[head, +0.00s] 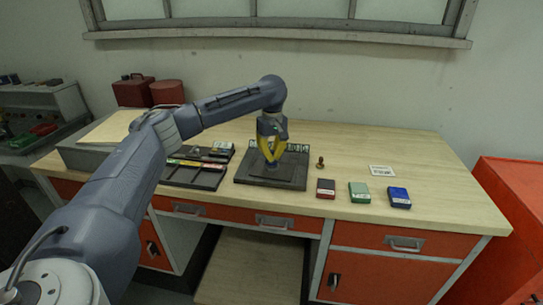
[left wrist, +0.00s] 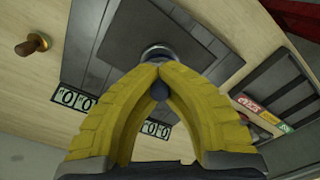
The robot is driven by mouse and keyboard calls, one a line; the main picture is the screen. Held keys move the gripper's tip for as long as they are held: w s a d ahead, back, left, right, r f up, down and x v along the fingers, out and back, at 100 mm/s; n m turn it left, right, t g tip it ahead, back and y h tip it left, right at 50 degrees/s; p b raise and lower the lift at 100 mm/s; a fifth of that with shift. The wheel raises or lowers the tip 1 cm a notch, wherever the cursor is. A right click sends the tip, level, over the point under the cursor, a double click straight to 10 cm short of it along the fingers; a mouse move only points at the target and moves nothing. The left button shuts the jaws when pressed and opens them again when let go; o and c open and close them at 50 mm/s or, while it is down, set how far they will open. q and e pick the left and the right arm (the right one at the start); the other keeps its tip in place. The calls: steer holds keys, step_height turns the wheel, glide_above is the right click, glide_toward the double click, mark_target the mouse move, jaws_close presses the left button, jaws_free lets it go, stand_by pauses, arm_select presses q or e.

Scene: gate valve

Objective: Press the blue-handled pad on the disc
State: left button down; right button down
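My left gripper (head: 271,160) reaches down over the dark square plate (head: 245,178) on the bench. In the left wrist view its yellow fingers (left wrist: 157,70) come together at the tips. A dark blue rounded knob (left wrist: 158,91), which looks like the handle of the blue-handled pad, sits between them, just on the palm side of the tips. Just beyond the tips a round grey metal piece (left wrist: 153,50) shows at the plate; the fingers cover part of it. I cannot tell pad from disc there, nor whether they touch. My right gripper is in neither view.
Number counters (left wrist: 72,98) showing zeros line the plate's edge. A compartment tray (head: 195,178) with coloured labels lies left of the plate. A brass-knobbed piece (head: 320,162), a white card (head: 381,171) and red (head: 325,187), green (head: 359,191) and blue (head: 398,197) boxes lie to the right.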

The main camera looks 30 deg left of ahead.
arm_select(q)
steer(key=shift+f, duration=0.6)
stand_by(1.1)
steer(key=shift+r, duration=0.1)
steer(key=shift+r, duration=3.5)
